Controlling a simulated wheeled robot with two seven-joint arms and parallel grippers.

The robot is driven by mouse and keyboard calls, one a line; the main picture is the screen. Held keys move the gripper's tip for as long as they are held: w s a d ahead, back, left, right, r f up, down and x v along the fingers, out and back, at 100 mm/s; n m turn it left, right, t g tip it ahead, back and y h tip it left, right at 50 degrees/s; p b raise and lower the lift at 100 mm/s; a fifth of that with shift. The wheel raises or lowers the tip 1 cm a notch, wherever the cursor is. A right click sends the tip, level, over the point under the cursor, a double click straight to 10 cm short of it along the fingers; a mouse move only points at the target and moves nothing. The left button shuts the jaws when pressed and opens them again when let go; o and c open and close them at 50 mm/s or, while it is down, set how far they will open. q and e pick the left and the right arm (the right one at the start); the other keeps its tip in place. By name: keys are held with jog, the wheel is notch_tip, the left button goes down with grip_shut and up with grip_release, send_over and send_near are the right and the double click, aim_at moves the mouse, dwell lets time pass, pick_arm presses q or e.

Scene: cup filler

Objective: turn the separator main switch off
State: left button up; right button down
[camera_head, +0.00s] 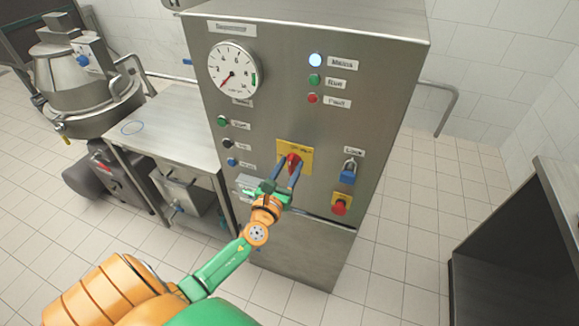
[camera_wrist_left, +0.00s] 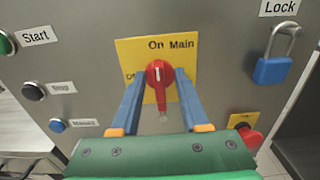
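The main switch is a red rotary knob (camera_head: 293,160) on a yellow plate (camera_head: 307,155) at the middle of the steel cabinet front. Another label at the plate's left is partly covered by a finger. My left gripper (camera_head: 285,170) is at the switch, with one blue finger on each side of the knob. In the left wrist view its fingers (camera_wrist_left: 161,82) look apart, and I cannot tell whether they touch the knob. My right gripper is out of view.
A blue padlock (camera_head: 348,174) labelled Lock and a red emergency knob (camera_head: 340,204) sit right of the switch. Several push buttons (camera_head: 222,121) and a gauge (camera_head: 235,68) are on the left. The Mains lamp (camera_head: 316,60) glows white. A steel table (camera_head: 175,125) stands left.

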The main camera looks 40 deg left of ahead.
pick_arm(q)
jog(key=shift+a, duration=0.15)
grip_shut()
jog(key=shift+f+n, duration=0.1)
jog(key=shift+n, duration=0.2)
jog(key=n+b, duration=0.1)
jog(key=n, duration=0.1)
jog(key=shift+n, duration=0.3)
jog(key=n+b, duration=0.1)
jog(key=n, duration=0.2)
jog(key=shift+a+f+n+b, duration=0.1)
jog(key=shift+n+b, duration=0.25)
jog(key=shift+n, duration=0.05)
jog(key=n+b, duration=0.1)
jog(key=n, duration=1)
jog(key=shift+a+f+b, duration=0.1)
jog(key=shift+b, duration=0.2)
